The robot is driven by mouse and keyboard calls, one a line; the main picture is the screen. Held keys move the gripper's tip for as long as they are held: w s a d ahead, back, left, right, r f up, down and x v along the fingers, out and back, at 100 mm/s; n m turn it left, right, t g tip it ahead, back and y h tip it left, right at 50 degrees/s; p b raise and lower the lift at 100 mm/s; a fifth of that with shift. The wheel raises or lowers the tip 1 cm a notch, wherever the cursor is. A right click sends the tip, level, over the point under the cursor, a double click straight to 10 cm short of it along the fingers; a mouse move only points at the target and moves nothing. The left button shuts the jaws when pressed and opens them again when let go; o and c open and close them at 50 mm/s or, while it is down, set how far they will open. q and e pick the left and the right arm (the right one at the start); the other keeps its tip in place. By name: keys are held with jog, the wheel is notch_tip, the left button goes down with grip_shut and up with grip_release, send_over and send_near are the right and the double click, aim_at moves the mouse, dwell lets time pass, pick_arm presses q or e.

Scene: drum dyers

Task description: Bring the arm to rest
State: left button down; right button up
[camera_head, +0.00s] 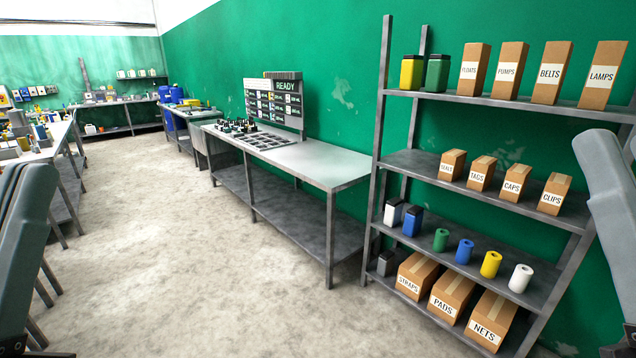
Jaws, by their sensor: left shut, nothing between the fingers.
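My left arm comes in along the left edge, a grey link slanting down. My left gripper (38,350) shows only as a dark part in the bottom left corner, cut by the picture's edge. It is shut and I see nothing held in it. My right arm's grey link shows at the right edge, in front of the shelf's end. My right gripper is out of the picture.
A metal shelf rack (400,95) with labelled boxes, canisters and coloured rolls stands at the right. A grey workbench (325,165) with a sign board (273,100) runs along the green wall. Another bench (58,140) is at the left. The concrete floor between is clear.

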pick_arm(q)
notch_tip(320, 180, up, 41)
jog(key=s+h+p, duration=0.1)
jog(key=h+p, duration=0.1)
jog(key=p, duration=3.6)
jog(key=shift+f+n, duration=0.2)
jog(key=shift+n, duration=0.2)
jog(key=shift+a, duration=0.1)
